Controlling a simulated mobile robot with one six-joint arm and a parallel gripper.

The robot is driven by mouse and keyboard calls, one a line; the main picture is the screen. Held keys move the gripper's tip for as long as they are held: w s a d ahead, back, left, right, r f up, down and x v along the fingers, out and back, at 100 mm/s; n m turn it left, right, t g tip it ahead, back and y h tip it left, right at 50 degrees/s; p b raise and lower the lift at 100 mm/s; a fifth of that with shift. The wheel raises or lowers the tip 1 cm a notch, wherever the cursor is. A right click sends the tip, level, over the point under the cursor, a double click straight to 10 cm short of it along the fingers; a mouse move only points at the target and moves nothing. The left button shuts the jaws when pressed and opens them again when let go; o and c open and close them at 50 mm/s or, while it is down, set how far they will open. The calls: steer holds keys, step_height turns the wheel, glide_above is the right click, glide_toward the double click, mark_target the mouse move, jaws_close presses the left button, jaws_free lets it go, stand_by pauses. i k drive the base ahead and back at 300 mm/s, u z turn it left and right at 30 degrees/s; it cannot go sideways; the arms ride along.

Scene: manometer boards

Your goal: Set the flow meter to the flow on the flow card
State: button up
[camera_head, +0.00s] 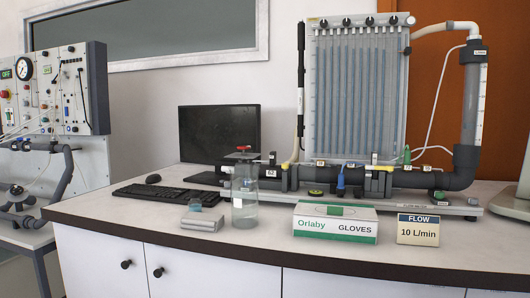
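The flow card (418,229) stands at the front right of the bench and reads "FLOW 10 L/min". The manometer board (357,85) stands upright at the back, with several vertical tubes and black knobs along its top. A vertical column with a pale scale strip (481,105) rises at its right and may be the flow meter; its reading is too small to make out. Dark pipework (415,179) runs below the board, with a blue part (340,182) and a green part (407,156) on it. My gripper is not in view.
A glove box (335,223), a clear bottle (244,205) and a small grey block (202,221) stand along the front of the bench. A red handle (243,148) shows above the bottle. A monitor (219,134) and keyboard (163,193) are behind. The front left bench top is clear.

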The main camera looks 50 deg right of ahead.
mark_target(240, 147)
steer(key=z, duration=0.1)
steer(key=k, duration=0.4)
steer(key=u, duration=0.6)
steer(key=i, duration=1.7)
steer(key=z, duration=0.2)
